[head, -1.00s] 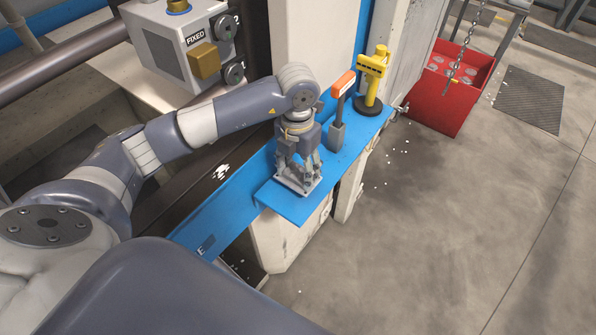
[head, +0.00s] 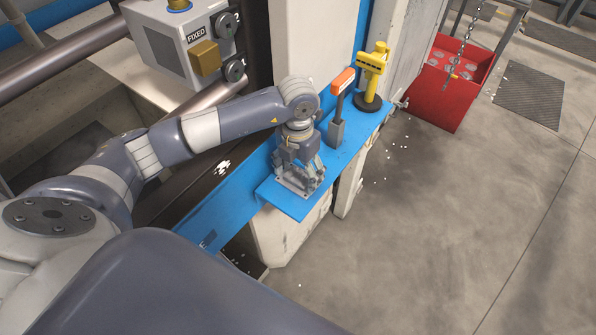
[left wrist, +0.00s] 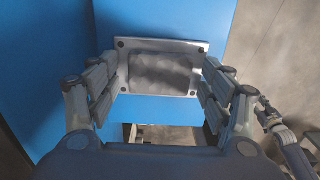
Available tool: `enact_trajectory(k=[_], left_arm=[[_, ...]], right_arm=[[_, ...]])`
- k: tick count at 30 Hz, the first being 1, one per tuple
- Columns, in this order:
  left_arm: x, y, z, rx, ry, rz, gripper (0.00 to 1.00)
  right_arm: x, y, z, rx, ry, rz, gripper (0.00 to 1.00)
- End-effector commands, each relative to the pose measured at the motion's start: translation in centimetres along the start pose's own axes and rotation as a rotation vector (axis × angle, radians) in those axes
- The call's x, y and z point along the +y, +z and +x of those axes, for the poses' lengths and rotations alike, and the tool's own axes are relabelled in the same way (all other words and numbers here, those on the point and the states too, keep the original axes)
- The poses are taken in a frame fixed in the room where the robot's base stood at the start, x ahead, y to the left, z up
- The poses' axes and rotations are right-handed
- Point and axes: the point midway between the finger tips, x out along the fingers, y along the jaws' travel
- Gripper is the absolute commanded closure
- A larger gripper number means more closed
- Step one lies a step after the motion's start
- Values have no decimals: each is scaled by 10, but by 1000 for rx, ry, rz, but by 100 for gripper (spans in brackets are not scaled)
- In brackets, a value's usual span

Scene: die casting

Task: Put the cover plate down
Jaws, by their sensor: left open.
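The cover plate (left wrist: 160,72) is a grey metal rectangle with a raised middle and dark corner holes. It lies on the blue shelf (head: 296,209), near its front edge. In the left wrist view my left gripper (left wrist: 160,85) has its fingers spread on either side of the plate. It is open, and the plate sits between and beyond the fingertips. In the head view the left gripper (head: 300,178) is low over the shelf and hides much of the plate (head: 290,189).
An orange-topped grey tool (head: 338,110) and a yellow device on a dark round base (head: 371,76) stand further along the shelf. A grey control box marked FIXED (head: 180,40) hangs at the upper left. A red bin (head: 446,85) stands on the floor at the right.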

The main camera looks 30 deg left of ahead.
Motion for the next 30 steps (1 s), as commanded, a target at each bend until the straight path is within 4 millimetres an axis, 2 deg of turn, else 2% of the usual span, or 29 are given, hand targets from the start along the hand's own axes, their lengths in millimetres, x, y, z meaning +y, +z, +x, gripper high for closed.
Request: enact_trajectory(k=[4,7,15,21,25,30], left_arm=[[0,0,-5,0,0,0,27],[0,2,-15,-5,0,0,27],[0,2,-74,-8,1,1,27],[0,1,-109,-4,1,-1,27],[0,0,-119,-2,1,0,27],[0,0,-123,1,0,0,27]], right_arm=[[0,0,-5,0,0,0,64],[0,1,5,0,0,0,64],[-1,3,26,0,-1,0,64],[-2,3,33,0,-2,-1,64],[-3,3,34,0,-3,0,64],[-4,3,34,0,-4,0,64]])
